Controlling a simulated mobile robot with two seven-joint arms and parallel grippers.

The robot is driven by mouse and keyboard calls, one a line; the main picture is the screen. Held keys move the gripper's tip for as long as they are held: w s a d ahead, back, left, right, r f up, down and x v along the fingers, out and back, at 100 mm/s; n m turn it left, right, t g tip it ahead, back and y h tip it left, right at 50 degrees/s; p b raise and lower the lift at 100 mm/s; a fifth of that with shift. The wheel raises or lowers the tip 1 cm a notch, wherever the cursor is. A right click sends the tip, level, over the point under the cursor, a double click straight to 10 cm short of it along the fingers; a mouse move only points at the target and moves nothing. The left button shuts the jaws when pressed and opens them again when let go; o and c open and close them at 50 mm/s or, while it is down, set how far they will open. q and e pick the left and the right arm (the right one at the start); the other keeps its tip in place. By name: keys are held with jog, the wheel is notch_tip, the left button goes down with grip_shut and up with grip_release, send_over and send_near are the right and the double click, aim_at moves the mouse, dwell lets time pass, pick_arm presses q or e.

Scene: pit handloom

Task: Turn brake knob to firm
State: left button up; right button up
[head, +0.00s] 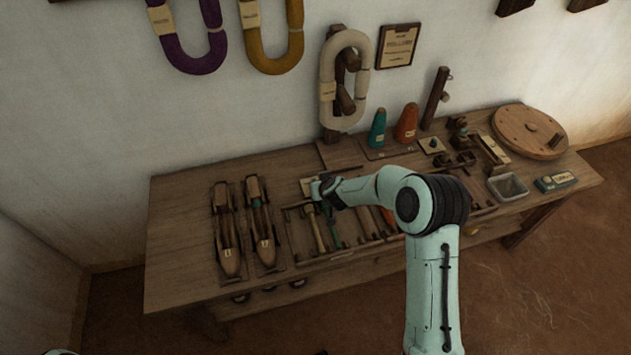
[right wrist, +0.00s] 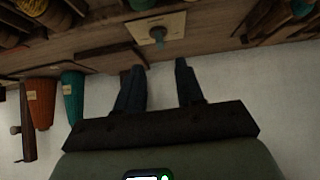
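A small teal-grey knob (right wrist: 158,36) stands on a pale square plate (right wrist: 172,24) in the right wrist view. The plate also shows in the head view (head: 306,186), partly covered by my right gripper. Any marking on it is too small to read. My right gripper (right wrist: 157,68) is open and empty, its two dark fingers apart and pointing toward the plate. The knob lies beyond the fingertips, between their lines, and I see no contact. In the head view my right gripper (head: 321,190) is over the middle of the bench. My left gripper is not in view.
The wooden bench (head: 180,205) holds two shuttles (head: 228,245) at left and hand tools (head: 318,232) in front. Behind stand a teal cone (head: 377,128) and an orange cone (head: 406,123). Another small knob on a plate (head: 432,145) is farther right. Yarn hanks (head: 343,80) hang behind.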

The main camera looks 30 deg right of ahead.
jog(key=x, duration=0.8)
jog(key=shift+w+f, duration=0.2)
jog(key=shift+p, duration=0.3)
grip_shut()
